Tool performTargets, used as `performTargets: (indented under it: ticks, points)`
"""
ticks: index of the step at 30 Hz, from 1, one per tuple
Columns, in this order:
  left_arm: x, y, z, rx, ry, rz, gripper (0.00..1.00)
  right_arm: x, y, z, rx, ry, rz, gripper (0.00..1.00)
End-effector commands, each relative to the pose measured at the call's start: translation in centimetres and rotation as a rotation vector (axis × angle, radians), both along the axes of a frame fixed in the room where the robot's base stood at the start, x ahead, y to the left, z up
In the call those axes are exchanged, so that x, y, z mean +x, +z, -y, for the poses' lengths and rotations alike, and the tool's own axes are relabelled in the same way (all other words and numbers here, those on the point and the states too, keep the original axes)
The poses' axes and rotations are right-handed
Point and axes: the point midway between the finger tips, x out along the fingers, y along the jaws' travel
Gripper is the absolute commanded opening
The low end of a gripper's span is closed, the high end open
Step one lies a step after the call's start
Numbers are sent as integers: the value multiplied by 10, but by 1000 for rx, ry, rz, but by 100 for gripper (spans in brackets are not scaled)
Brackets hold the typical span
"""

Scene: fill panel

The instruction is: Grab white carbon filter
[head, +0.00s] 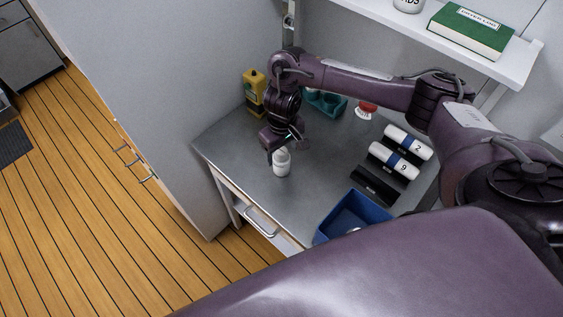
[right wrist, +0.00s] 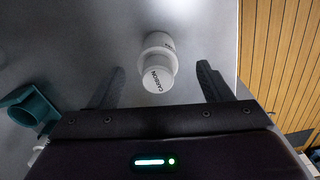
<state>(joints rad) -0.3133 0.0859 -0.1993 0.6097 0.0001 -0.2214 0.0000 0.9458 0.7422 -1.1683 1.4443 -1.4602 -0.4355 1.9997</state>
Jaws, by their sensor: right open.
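The white carbon filter (head: 281,163) is a small white cylinder standing on the grey metal table, left of the middle of the tabletop. In the right wrist view the filter (right wrist: 158,66) shows the word CARBON on its end and lies ahead of and between the fingers. My right gripper (head: 283,153) is just above and behind the filter in the head view. In the wrist view its two dark fingers (right wrist: 163,84) are spread apart with nothing between their pads. My left gripper does not show.
A blue bin (head: 352,217) is at the table's front right. White cylinders marked 9 (head: 392,161) and 2 (head: 407,143) lie in black holders at right. A shelf (head: 450,35) overhangs.

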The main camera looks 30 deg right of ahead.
Motion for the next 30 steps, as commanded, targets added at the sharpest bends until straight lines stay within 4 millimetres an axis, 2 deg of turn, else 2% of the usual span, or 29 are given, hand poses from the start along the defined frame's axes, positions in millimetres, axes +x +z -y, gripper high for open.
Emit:
performTargets:
  ticks: [1,6,10,14,25,30]
  points:
    - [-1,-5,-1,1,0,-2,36,-2,-12,-2,2,-2,-5,72]
    - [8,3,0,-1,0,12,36,-1,-26,0,0,-1,-2,72]
    - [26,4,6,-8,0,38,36,0,-29,0,0,1,0,72]
    - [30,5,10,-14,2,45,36,0,-29,0,0,1,0,72]
    - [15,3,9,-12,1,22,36,0,-29,0,0,0,0,24]
    - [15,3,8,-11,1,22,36,0,-29,0,0,0,0,22]
